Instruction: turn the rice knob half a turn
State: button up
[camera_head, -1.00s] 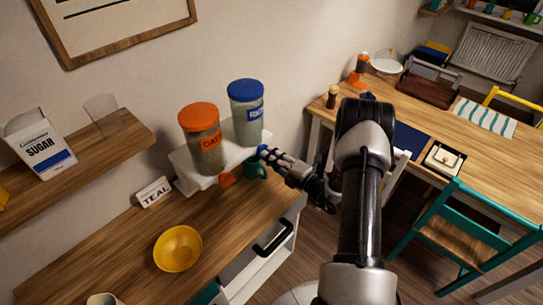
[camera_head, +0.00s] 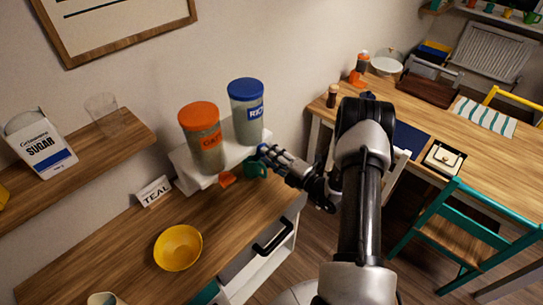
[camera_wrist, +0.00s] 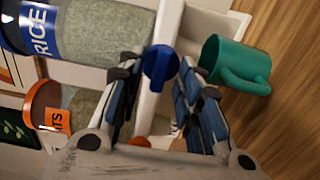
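The blue rice knob (camera_wrist: 160,65) is on the front of the white dispenser stand, under the rice canister (camera_head: 246,110), which has a blue lid and a blue RICE label. The knob shows small in the head view (camera_head: 262,149). My gripper (camera_wrist: 162,78) is at the knob. Its two fingers are apart, one on each side of the knob in the wrist view. I see no clear squeeze on the knob, and the exact contact is hard to tell. A teal mug (camera_wrist: 236,62) stands beside the right finger, close to it in the wrist view.
The orange-lidded oats canister (camera_head: 203,138) stands left of the rice, with an orange knob (camera_head: 227,179) below. A yellow bowl (camera_head: 178,248) and a TEAL sign (camera_head: 154,191) are on the wooden counter (camera_head: 215,220).

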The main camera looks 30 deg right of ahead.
jog(key=v, duration=1.2)
dwell(0.3)
